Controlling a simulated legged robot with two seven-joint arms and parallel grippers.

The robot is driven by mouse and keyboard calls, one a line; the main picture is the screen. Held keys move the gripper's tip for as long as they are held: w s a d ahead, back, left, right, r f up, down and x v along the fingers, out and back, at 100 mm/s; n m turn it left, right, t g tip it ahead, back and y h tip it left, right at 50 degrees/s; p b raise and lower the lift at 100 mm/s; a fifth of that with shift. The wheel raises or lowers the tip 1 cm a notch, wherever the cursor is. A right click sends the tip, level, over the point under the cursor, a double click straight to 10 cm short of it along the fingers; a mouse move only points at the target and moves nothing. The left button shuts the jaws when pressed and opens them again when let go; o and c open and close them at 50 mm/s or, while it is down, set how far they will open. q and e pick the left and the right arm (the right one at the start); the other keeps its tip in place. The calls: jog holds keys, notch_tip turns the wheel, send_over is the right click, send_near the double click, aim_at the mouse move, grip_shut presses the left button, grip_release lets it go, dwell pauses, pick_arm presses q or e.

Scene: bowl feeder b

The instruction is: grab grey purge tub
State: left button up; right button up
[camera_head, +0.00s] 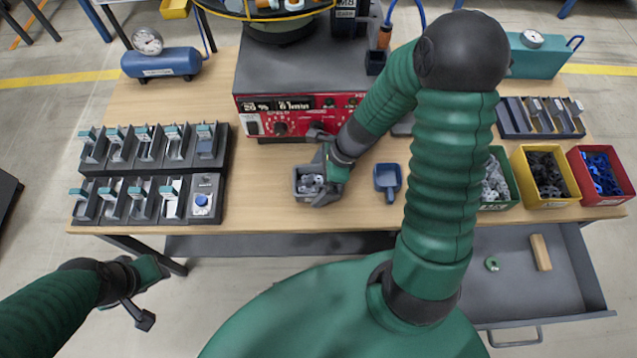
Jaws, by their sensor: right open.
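The grey purge tub (303,194) stands on the wooden table near its front edge, below the red control panel. It holds several small grey parts. My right gripper (325,186) is at the tub's right side, open, with its fingers around or just over the right wall. I cannot tell whether a finger touches the wall. The gripper and wrist hide part of the tub's right side. My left gripper (142,308) hangs low at the lower left, off the table and away from the tub, and its jaws are unclear.
A blue scoop (388,181) lies right of the tub. The feeder's control box (300,75) stands behind. Black racks (150,175) fill the table's left. Green, yellow (548,203) and red bins stand at right. An open drawer (520,280) juts out below the right side.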

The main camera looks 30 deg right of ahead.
jog(key=shift+a, duration=0.35)
jog(key=shift+c, duration=0.4)
jog(key=shift+d+f, duration=0.1)
jog(key=shift+d, duration=0.1)
jog(key=c, duration=1.6)
